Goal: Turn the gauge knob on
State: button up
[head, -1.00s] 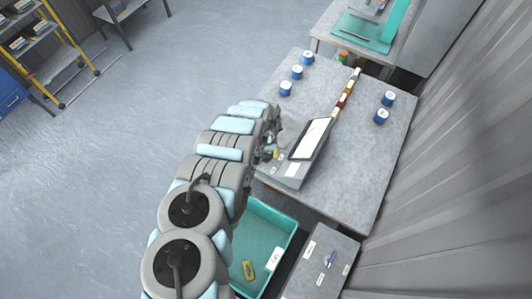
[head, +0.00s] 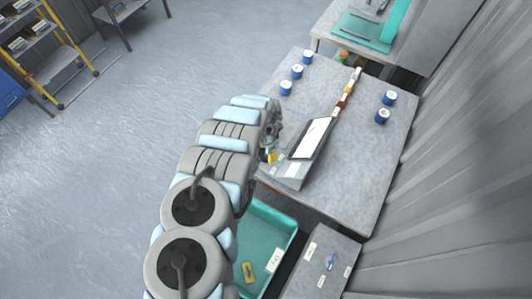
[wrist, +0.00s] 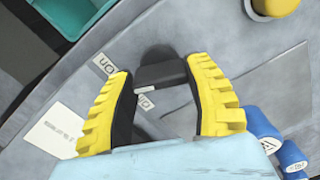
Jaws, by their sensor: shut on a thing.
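The gauge box (head: 290,170), a grey case with a tilted white screen (head: 313,138), stands at the near left side of the grey table. In the wrist view its dark knob (wrist: 162,73) has a bar-shaped grip, lying nearly level across the picture. My gripper (wrist: 160,78) has yellow fingers with black pads, shut on the knob from both sides. A small label (wrist: 105,66), apparently "on", is left of the knob; another (wrist: 147,99), partly covered and apparently "off", is below it. In the head view my gripper (head: 270,153) is at the box's left end and the knob is hidden.
A round yellow button (wrist: 272,6) is at the upper right of the wrist view. Blue jars (head: 297,72) stand along the table's left edge, with two more (head: 385,107) at right. A teal crate (head: 290,222) and a grey cabinet (head: 342,250) are on the near side.

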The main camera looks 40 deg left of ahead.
jog(key=shift+f+m, duration=0.1)
jog(key=shift+m, duration=1.5)
jog(key=o, duration=1.2)
